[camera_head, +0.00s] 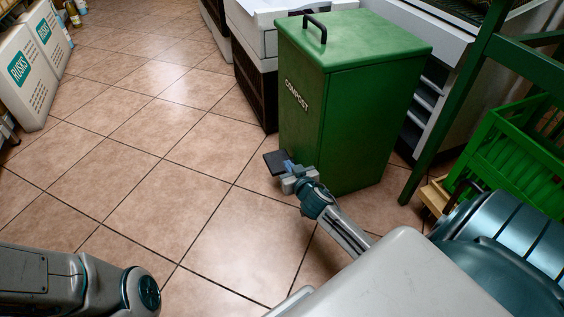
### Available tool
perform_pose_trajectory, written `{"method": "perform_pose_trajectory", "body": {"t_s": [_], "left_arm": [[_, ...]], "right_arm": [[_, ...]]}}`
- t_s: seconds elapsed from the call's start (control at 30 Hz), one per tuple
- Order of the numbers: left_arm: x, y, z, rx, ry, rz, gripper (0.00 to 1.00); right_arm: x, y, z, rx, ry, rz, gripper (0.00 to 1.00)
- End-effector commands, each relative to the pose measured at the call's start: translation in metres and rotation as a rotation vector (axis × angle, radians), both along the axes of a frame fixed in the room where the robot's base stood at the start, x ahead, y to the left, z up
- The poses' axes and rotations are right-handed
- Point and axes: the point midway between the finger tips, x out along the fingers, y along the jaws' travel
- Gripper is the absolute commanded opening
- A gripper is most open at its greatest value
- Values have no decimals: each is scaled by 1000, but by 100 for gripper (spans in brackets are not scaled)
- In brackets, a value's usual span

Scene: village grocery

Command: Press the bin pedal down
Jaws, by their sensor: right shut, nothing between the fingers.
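A tall green bin (345,115) marked COMPOST stands on the tiled floor, with its lid (365,38) closed and a black handle on top. A dark flat pedal (274,163) sticks out low at the bin's front left. My right gripper (288,168) is shut and empty, close to the pedal. Its fingertips seem to be at or over the pedal's edge; I cannot tell whether they touch it. My left arm shows at the lower left, but its gripper is outside the view.
White RUSKS boxes (22,75) stand at the left. A bright green crate (510,155) and a dark green frame (455,100) are at the right of the bin. A white counter unit (260,32) stands behind the bin. The floor (150,130) left of the bin is clear.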

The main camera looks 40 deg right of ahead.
Motion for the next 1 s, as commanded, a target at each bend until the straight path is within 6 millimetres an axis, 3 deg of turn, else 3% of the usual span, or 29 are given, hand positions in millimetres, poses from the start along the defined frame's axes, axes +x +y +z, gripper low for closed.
{"method": "perform_pose_trajectory", "body": {"t_s": [0.17,0.53,0.7,1.0], "left_arm": [[2,0,-12,2,11,-2,36],[6,-1,-47,8,35,-7,36],[6,-1,-65,9,36,-10,36],[7,-1,-74,10,38,-11,36]], "right_arm": [[23,-5,-9,0,-2,-1,0],[95,-23,-29,1,-2,0,0],[91,-22,-53,-1,1,0,0],[91,-22,-64,-1,0,0,0]]}}
